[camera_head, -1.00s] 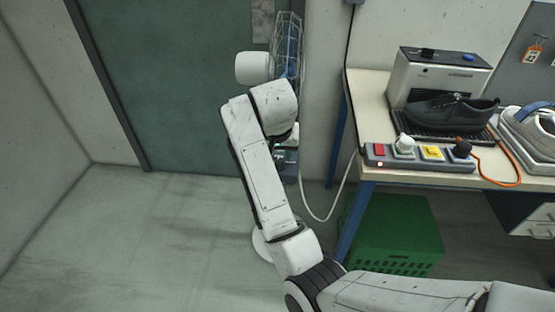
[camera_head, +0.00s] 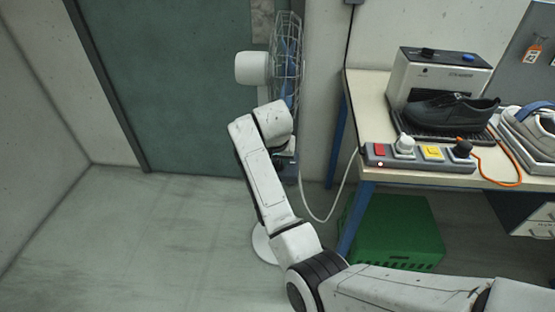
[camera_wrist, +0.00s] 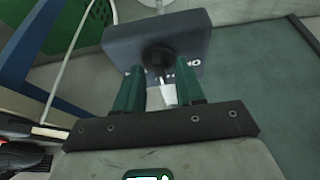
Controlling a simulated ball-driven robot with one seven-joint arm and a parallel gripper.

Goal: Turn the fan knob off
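The fan stands on the floor by the teal door, with its wire cage (camera_head: 287,60) and white motor housing (camera_head: 253,68) in the head view. Its dark control box (camera_wrist: 160,38) is in the wrist view, upper middle. On that box's face is the round black fan knob (camera_wrist: 158,58), with a white tab hanging from its area towards me. My gripper (camera_wrist: 160,72) has green fingers that are apart, one on each side of the knob in the picture. I cannot tell whether they touch it. In the head view my arm hides the gripper and most of the box.
A workbench (camera_head: 358,90) stands to the right, with a black shoe (camera_head: 450,108) on a machine and a switch panel (camera_head: 420,158) at its front edge. A green crate (camera_head: 395,232) is under it. The fan's white base (camera_head: 262,245) is on the floor; floor to the left is clear.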

